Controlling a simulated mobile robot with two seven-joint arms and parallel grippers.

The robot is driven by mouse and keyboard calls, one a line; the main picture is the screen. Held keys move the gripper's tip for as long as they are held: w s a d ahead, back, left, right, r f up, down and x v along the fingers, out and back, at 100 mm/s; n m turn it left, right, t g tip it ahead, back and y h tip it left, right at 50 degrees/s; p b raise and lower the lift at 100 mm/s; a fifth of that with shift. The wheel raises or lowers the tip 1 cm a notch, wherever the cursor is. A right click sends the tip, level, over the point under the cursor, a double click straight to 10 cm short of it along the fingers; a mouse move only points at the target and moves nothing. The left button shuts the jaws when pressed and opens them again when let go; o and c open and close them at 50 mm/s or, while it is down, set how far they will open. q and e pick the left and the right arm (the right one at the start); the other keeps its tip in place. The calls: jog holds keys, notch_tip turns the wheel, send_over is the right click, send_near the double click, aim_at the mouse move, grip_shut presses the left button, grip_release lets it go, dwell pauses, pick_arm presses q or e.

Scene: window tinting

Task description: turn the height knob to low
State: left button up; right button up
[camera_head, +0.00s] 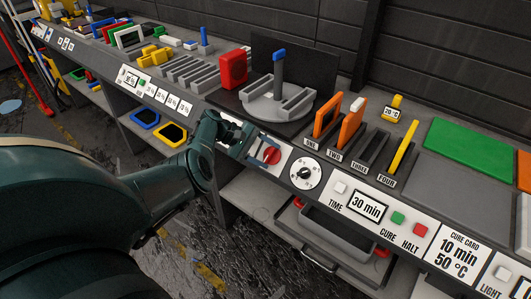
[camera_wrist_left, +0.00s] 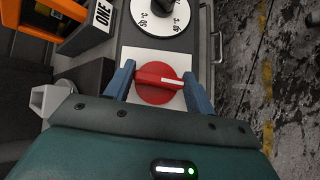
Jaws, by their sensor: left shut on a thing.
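A red round knob (camera_head: 271,156) with a white pointer bar sits on a white plate on the bench's front panel. In the left wrist view the red knob (camera_wrist_left: 154,94) has its pointer bar towards the right. My left gripper (camera_wrist_left: 158,82) is shut on this knob, with one blue finger on each side. In the head view my left gripper (camera_head: 264,151) partly covers the knob and its plate. No label for the height or its low setting is readable here. My right gripper is not in view.
A black dial (camera_head: 305,173) with a white scale sits just right of the red knob. Orange pieces (camera_head: 349,118) stand in numbered slots behind. A grey turntable (camera_head: 276,103) with a blue-topped post stands behind the knob. A tray (camera_head: 336,240) is below.

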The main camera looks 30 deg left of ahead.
pick_arm(q)
jog(key=shift+s+d+f, duration=0.1)
jog(key=shift+d+f, duration=0.05)
jog(key=shift+d, duration=0.1)
jog(key=o, duration=1)
jog(key=shift+a, duration=0.1)
jog(key=b+v, duration=0.1)
jog(key=v, duration=1.2)
jog(key=shift+a, duration=0.1)
